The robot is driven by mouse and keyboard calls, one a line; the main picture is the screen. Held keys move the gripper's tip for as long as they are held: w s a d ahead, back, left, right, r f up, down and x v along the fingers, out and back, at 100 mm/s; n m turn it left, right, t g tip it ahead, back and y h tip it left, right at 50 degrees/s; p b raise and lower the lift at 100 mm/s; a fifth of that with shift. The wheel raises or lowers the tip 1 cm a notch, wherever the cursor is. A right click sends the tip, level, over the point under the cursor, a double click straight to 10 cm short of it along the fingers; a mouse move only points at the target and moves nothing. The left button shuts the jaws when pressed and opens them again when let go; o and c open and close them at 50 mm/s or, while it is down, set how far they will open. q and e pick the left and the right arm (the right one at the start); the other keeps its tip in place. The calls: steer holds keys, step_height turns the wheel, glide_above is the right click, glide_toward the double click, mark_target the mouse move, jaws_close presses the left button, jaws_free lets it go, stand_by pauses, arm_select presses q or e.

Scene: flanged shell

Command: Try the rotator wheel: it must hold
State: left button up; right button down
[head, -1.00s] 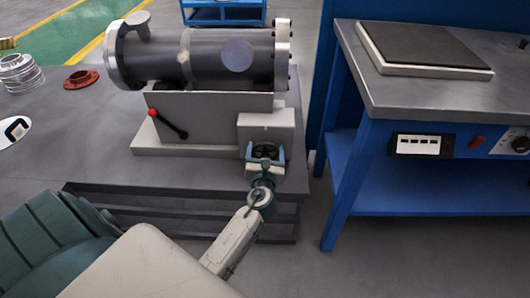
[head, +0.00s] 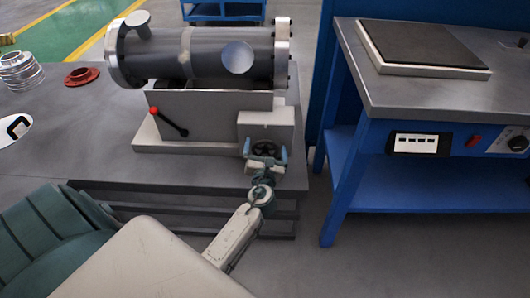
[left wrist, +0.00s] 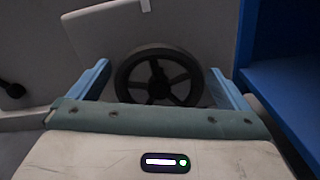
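The rotator wheel (head: 266,149) is a small black spoked handwheel on the front of the white gearbox (head: 266,127), below the grey flanged shell (head: 200,55). It shows face-on in the left wrist view (left wrist: 158,78). My left gripper (head: 267,155) is in front of the wheel with its two blue fingers spread. In the left wrist view the left gripper (left wrist: 159,80) is open, one finger on each side of the wheel, with a gap to the rim on both sides. My right gripper is in neither view.
A lever with a red knob (head: 154,111) sticks out of the rotator's base left of the gearbox. A red flange (head: 82,77) and metal rings (head: 20,71) lie on the grey platform at left. A blue workbench (head: 345,190) stands close on the right.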

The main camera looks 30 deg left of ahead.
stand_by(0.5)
arm_select(q)
steer(key=shift+p+v, duration=0.3)
steer(key=shift+v, duration=1.05)
steer(key=v, duration=0.4)
steer(key=shift+s+d, duration=0.1)
